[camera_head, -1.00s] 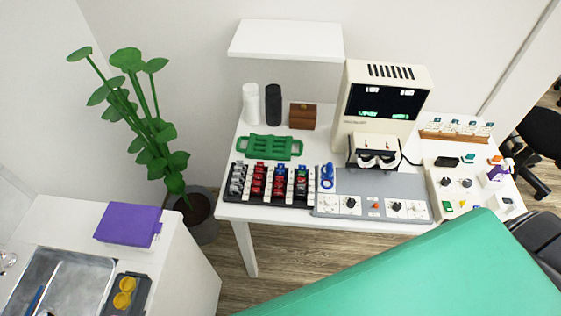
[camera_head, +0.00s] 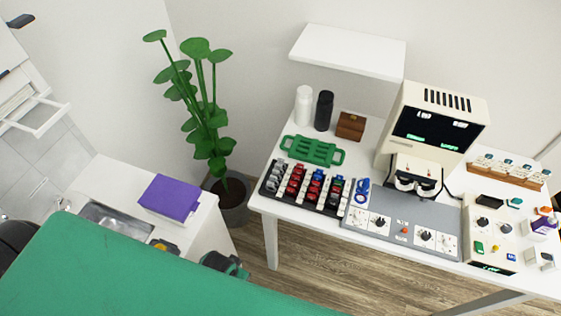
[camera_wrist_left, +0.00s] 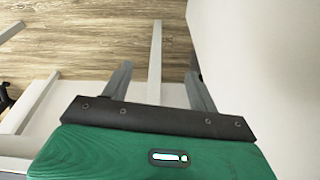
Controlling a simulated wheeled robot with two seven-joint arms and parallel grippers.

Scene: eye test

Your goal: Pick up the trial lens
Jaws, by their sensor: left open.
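A blue ringed item (camera_head: 361,190) lies just right of the rack. My left gripper (camera_wrist_left: 158,68) is open and empty in the left wrist view, with bare floor and a white leg beyond its fingers. My right gripper is not in view.
A green tray (camera_head: 312,151) lies behind the rack. A grey control panel (camera_head: 403,216) and a cream vision tester (camera_head: 437,128) stand to its right. A purple box (camera_head: 169,197) sits on the left cabinet, near a potted plant (camera_head: 205,110). A white shelf (camera_head: 348,50) overhangs the back.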

